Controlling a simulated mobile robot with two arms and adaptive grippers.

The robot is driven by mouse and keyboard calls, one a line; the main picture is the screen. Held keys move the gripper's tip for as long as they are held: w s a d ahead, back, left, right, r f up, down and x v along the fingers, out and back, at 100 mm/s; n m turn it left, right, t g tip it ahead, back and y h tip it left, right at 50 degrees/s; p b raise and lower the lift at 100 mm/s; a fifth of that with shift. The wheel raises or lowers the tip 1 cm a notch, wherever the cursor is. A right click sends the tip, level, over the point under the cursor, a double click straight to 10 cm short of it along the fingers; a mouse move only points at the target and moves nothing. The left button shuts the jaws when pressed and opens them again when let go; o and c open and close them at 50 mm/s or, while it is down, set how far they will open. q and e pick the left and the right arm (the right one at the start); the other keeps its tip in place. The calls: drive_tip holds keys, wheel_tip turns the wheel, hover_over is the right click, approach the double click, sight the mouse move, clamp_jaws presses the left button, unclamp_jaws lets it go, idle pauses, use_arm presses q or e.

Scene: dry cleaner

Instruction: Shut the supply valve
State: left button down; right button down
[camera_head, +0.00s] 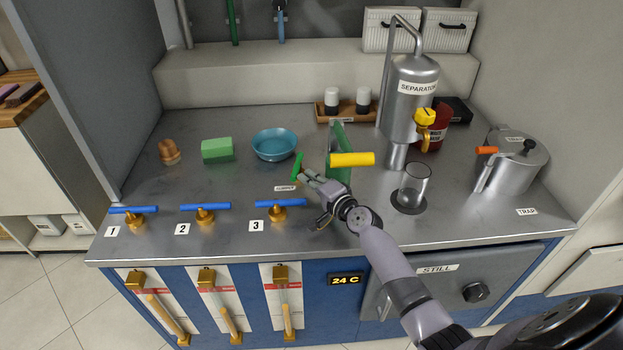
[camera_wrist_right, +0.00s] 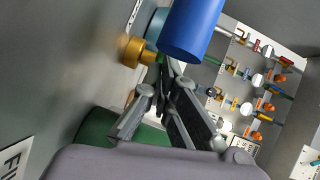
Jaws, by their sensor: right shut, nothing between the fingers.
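Several valves stand on the steel counter (camera_head: 245,235). Three with blue bar handles and brass bodies are numbered: valve 1 (camera_head: 133,210), valve 2 (camera_head: 205,207) and valve 3 (camera_head: 281,203). A short green handle (camera_head: 297,165) tilts up behind a small label (camera_head: 285,188) too small to read surely. My right gripper (camera_head: 306,174) is shut and empty, its tips close to the green handle; contact cannot be told. In the right wrist view the shut fingers (camera_wrist_right: 167,68) point towards a large blue cylinder (camera_wrist_right: 190,25) and a brass part (camera_wrist_right: 133,50). My left gripper is not in view.
A green plate with a yellow handle (camera_head: 352,159) stands right beside my gripper. A blue bowl (camera_head: 274,145), green block (camera_head: 217,149), glass (camera_head: 413,185), separator (camera_head: 411,95) and metal pot (camera_head: 513,165) stand around.

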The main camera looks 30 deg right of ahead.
drive_tip(key=a, duration=0.2)
drive_tip(key=shift+w+a, duration=0.2)
drive_tip(key=shift+a, duration=0.15)
drive_tip(key=shift+s+d, duration=0.1)
drive_tip(key=v, duration=1.2)
